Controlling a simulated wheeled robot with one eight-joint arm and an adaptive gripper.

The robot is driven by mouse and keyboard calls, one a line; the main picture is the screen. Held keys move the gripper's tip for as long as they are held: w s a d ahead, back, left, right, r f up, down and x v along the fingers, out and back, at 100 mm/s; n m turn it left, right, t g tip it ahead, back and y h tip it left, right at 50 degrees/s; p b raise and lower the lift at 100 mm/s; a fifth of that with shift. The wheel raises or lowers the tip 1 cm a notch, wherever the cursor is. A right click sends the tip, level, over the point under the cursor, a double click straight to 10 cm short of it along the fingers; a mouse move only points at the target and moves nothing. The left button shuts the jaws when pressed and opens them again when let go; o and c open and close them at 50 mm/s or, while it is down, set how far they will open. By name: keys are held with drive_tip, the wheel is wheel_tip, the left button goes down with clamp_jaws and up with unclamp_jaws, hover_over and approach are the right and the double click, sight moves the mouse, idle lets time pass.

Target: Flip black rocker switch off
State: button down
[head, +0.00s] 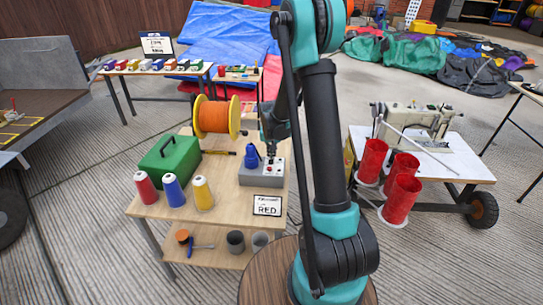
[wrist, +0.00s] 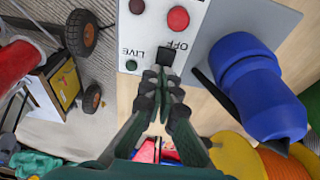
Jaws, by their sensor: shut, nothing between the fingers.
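A grey control box (head: 259,178) stands on the wooden workbench, with a white panel on it. In the wrist view the white panel (wrist: 146,34) bears the labels OFF and LIVE, which appear upside down. The black rocker switch (wrist: 167,56) sits beside these labels, just beyond my fingertips. My gripper (wrist: 163,84) is shut and empty, its tips close to the switch; I cannot tell whether they touch. In the head view my gripper (head: 270,157) is over the box and hides part of the panel. The switch's tilt is unclear.
A blue plug (wrist: 255,85) stands on the box close beside my gripper. A red button (wrist: 178,19) and a small dark green lamp (wrist: 131,65) are on the panel. An orange cable reel (head: 217,117), a green case (head: 169,160) and several thread spools share the bench.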

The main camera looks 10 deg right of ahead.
sight(272, 161)
drive_tip(key=v, duration=0.4)
drive_tip(key=shift+w+r, duration=0.1)
drive_tip(key=shift+r, duration=0.2)
drive_tip(key=s+a+r, duration=0.1)
drive_tip(key=s+r, duration=0.3)
drive_tip(key=r, duration=0.4)
drive_tip(key=shift+s+r, duration=0.15)
drive_tip(key=shift+s, duration=0.15)
drive_tip(key=shift+a, duration=0.1)
drive_tip(key=s+d+f+n, duration=0.1)
drive_tip(key=s+d, duration=0.1)
drive_tip(key=s, duration=1.1)
drive_tip(key=s+d+f+n+t, duration=0.1)
drive_tip(key=s+d+f+n, duration=0.1)
drive_tip(key=s, duration=1.1)
drive_tip(key=shift+s+d+f+t+y, duration=0.15)
drive_tip(key=shift+s+f+t+y, duration=0.05)
drive_tip(key=shift+t+y, duration=0.1)
